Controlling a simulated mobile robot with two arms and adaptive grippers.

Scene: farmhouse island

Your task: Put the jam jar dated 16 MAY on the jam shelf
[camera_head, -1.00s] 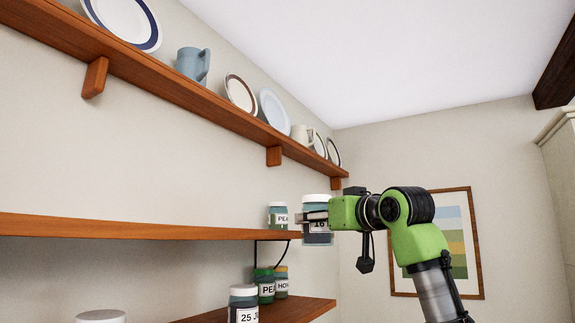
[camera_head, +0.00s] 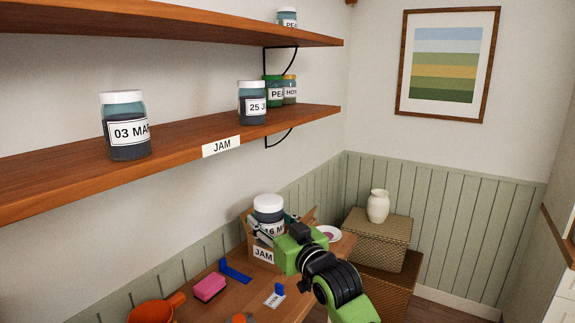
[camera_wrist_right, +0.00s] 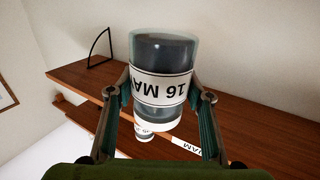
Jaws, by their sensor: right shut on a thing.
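My right gripper (camera_head: 273,228) is shut on a jar (camera_head: 268,205) with a white lid, dark contents and a label reading "16 M…". In the head view the held jar appears below the jam shelf (camera_head: 180,150), in front of a cardboard box. The jam shelf has a "JAM" tag (camera_head: 221,146) and also shows in the wrist view (camera_wrist_right: 245,128). My left gripper is out of view.
Above is another shelf (camera_head: 200,27). Below are the JAM box (camera_head: 262,254), pink sponge (camera_head: 209,287) and orange pan (camera_head: 150,312).

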